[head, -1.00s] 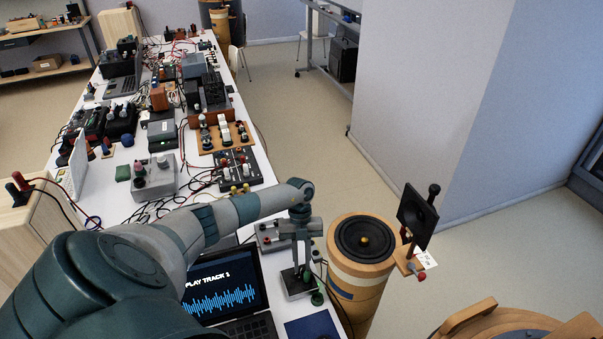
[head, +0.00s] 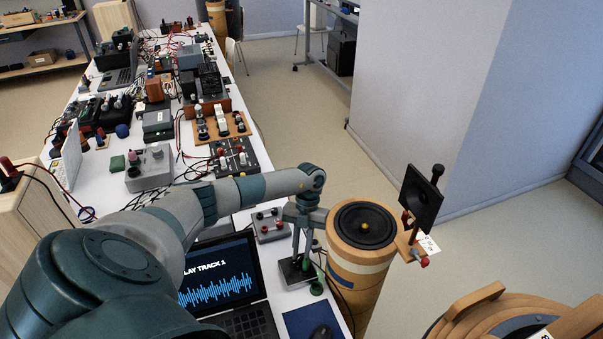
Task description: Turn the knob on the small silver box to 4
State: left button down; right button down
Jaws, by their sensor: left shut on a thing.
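My left gripper (head: 298,258) hangs pointing down over a small box (head: 297,274) at the right edge of the table, beside the laptop. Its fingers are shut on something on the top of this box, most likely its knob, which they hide. The box looks dark on its near side; I cannot read any marks or the knob's setting. My right gripper is out of view.
A laptop (head: 220,285) showing a waveform is under my left arm. A green terminal (head: 316,288) is close to the gripper. A round speaker on a wooden drum (head: 362,258) stands right of the table. Cables and several devices crowd the far table.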

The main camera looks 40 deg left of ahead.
pick_arm(q)
jog(key=c, duration=1.6)
grip_release()
jog(key=shift+b+v, duration=3)
jog(key=shift+v, duration=5.7)
